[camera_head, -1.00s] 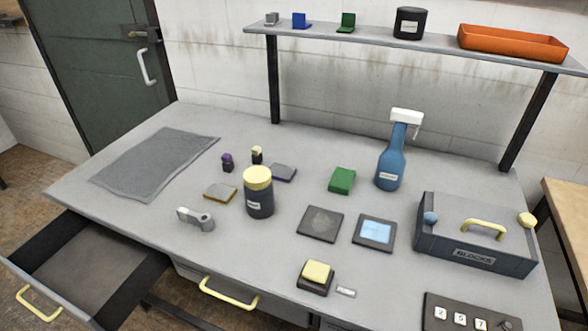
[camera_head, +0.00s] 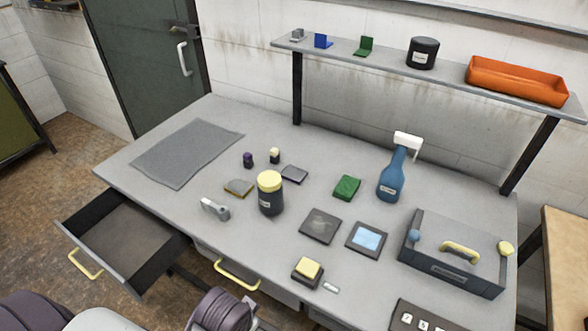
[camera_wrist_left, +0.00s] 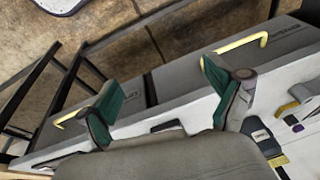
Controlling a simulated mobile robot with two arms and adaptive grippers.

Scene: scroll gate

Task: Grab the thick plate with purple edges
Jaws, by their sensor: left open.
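The plate with purple edges (camera_head: 294,174) lies flat on the desk, behind the dark jar with the yellow lid (camera_head: 270,193). It is a small grey square; its purple edge is hard to make out now. A similar plate with yellow edges (camera_head: 238,187) lies to the left of the jar. My left gripper (camera_wrist_left: 165,95) shows in the left wrist view with its two green-padded fingers wide apart and nothing between them. It is above the desk's drawer fronts, away from the plate. My right gripper is not in view.
A purple-topped bottle (camera_head: 248,160) and a pale-topped bottle (camera_head: 274,156) stand near the plate. An open drawer (camera_head: 125,240) juts out at front left. A grey mat (camera_head: 187,152) lies back left.

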